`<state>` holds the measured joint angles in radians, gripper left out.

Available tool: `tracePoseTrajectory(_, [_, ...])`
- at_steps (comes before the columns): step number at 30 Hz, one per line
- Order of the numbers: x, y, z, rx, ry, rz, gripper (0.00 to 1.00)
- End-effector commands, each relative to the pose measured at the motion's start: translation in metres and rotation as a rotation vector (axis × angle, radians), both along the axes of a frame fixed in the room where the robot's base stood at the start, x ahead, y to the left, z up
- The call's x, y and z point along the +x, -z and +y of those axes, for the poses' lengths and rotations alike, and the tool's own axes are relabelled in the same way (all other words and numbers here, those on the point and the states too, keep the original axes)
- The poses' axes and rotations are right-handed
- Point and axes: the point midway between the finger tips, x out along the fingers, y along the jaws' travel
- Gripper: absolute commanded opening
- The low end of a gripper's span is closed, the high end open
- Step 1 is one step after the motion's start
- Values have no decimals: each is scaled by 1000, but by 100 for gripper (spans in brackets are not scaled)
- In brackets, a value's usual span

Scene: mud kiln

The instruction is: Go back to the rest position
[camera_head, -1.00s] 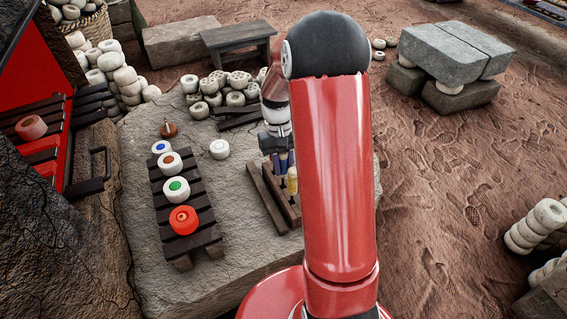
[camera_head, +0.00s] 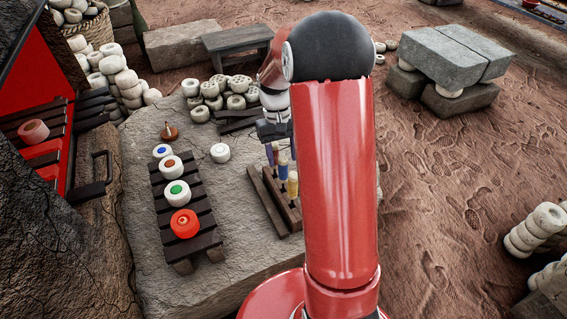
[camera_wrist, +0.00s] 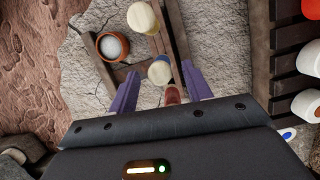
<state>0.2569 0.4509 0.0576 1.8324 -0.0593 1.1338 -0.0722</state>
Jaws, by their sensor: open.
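My gripper (camera_wrist: 160,86) is open, with its two purple fingers spread and no object clearly held. It is above a dark wooden rack (camera_head: 262,198) on the stone slab, partly hidden by my red arm in the head view. The rack holds upright tools: a yellow-handled one (camera_head: 292,186) at the near end, a cream-topped one with blue (camera_wrist: 159,70) and a reddish-brown one (camera_wrist: 173,95) near the fingers. Another cream top (camera_wrist: 142,16) stands farther along the rack. Whether the fingers touch any tool cannot be told.
A slatted stand (camera_head: 208,234) on the stone slab (camera_head: 245,252) carries several white pieces and an orange one (camera_head: 185,223). A white piece (camera_head: 220,152) lies apart.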

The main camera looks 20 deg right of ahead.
Motion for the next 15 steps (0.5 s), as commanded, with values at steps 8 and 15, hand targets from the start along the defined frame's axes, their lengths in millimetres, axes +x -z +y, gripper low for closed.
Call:
tracePoseTrajectory(8, [8,-28,-1,0,0,1,49])
tracePoseTrajectory(15, [4,-43,4,-6,-4,-24,49])
